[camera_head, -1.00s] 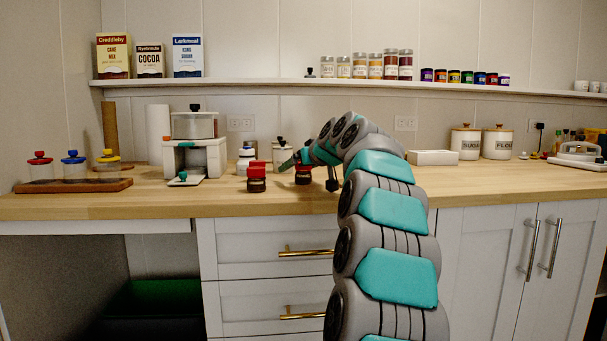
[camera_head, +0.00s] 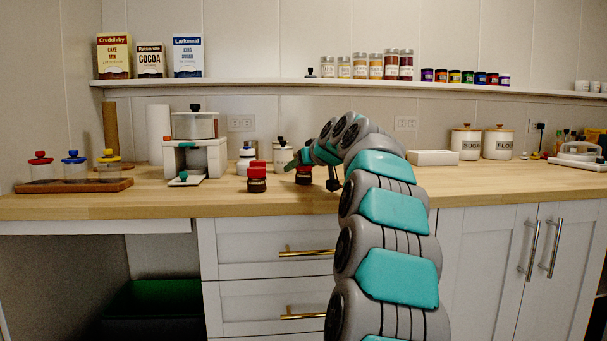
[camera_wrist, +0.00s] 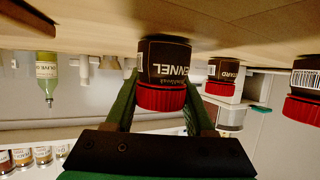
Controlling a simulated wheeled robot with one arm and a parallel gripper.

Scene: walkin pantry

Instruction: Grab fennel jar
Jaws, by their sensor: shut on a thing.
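The fennel jar (camera_wrist: 165,60) is dark with a red lid, and its label reads upside down in the wrist view. It is between the green fingers of my gripper (camera_wrist: 158,105), which are shut on it around the lid. In the wrist view the jar's base is at the wooden counter; I cannot tell whether it touches. In the head view the fennel jar (camera_head: 304,177) shows at the end of my arm, partly hidden by my gripper (camera_head: 301,163).
Another red-lidded dark jar (camera_head: 257,180) stands just left. A jar with a label ending in "ARD" (camera_wrist: 224,70) stands behind in the wrist view, and another red-lidded jar (camera_wrist: 304,95) is at its right edge. The counter front is clear.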

